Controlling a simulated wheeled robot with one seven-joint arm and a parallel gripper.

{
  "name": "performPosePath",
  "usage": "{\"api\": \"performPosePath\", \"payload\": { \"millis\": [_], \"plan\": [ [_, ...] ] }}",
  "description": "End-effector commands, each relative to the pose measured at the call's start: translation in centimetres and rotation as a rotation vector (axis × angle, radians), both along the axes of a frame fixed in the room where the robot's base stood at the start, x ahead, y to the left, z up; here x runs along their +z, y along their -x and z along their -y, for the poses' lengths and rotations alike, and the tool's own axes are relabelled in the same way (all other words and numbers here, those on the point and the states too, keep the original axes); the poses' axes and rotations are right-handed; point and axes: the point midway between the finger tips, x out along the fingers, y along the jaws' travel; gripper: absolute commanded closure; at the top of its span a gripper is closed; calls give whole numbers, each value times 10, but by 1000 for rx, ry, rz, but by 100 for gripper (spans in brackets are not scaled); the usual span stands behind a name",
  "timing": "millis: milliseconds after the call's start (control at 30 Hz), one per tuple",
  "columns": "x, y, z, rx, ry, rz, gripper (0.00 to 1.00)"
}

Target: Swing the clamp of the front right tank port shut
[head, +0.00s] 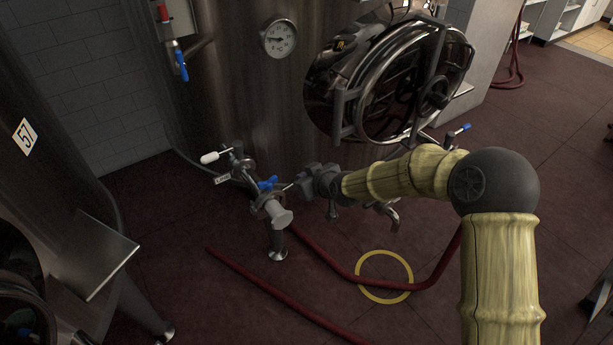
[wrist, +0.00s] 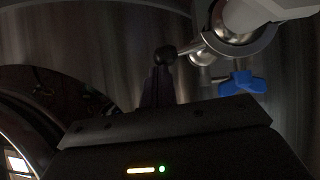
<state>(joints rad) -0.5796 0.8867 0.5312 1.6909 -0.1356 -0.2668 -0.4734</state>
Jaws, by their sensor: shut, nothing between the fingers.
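A steel tank port with an outlet pipe (head: 282,218) sticks out low at the front of the large tank. Its clamp (head: 262,203) has a blue wing nut (head: 267,184), which also shows in the wrist view (wrist: 242,84). My gripper (head: 291,186) is right beside the clamp, coming from the right. In the wrist view my dark fingers (wrist: 158,86) are together and empty, close to a dark ball end (wrist: 165,54) on a short metal rod that leads toward the port. I cannot tell whether they touch it. Whether the clamp ring is fully closed is unclear.
A white-handled valve (head: 210,157) is just left of the port. The round manway (head: 405,85) and a blue-handled valve (head: 463,129) are on the right. Red hoses (head: 335,268) and a yellow ring (head: 383,301) lie on the floor. A second tank (head: 35,165) stands left.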

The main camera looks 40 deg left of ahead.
Motion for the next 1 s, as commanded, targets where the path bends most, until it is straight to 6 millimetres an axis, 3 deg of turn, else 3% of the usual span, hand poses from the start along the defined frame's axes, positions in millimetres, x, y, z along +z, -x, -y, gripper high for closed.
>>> {"api": "performPosePath", "payload": {
  "millis": [367,633,1000],
  "plan": [
    [4,0,2,-1,3,-2,100],
    [47,-1,9,-1,0,2,100],
    [82,12,71,-5,0,2,100]
  ]
}}
